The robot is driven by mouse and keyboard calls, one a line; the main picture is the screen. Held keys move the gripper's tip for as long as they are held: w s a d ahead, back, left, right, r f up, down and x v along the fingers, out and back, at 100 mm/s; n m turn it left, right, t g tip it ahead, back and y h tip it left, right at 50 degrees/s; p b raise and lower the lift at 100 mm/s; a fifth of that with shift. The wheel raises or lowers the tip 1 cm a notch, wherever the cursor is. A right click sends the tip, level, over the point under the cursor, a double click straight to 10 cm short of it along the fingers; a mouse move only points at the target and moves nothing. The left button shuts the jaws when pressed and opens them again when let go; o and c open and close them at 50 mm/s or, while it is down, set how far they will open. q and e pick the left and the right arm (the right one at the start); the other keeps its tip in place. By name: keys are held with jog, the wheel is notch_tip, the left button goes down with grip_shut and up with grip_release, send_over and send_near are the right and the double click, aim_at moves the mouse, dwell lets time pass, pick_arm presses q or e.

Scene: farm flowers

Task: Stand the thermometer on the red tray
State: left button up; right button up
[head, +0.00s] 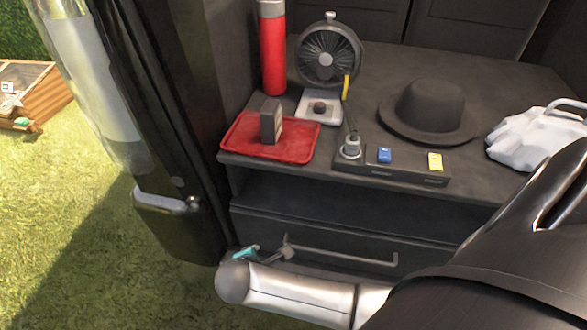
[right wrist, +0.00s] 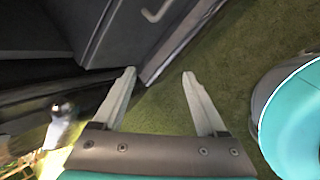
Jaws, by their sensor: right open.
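A dark grey upright block (head: 271,121), which looks like the thermometer, stands on the red tray (head: 240,147). Its narrow right face carries lighter markings, too small to read. The tray lies at the left front of the dark shelf. My right gripper (right wrist: 158,73) is open and empty in the right wrist view, with grass and a dark panel edge beyond its fingers. In the head view my right arm crosses the bottom, and its wrist is low in front of the drawer, below the tray and well apart from it. My left gripper is not in view.
A black switch panel (head: 400,172) lies at the front edge. A drawer handle (head: 340,257) sticks out below.

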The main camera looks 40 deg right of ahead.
jog(key=s+f+m+g+y, duration=0.1)
jog(key=s+f+m+y, duration=0.3)
jog(key=s+m, duration=0.8)
jog(key=shift+d+f+m+y, duration=0.35)
jog(key=shift+f+m, duration=0.15)
jog(key=shift+f, duration=0.15)
jog(key=shift+s, duration=0.1)
jog(key=shift+c, duration=0.4)
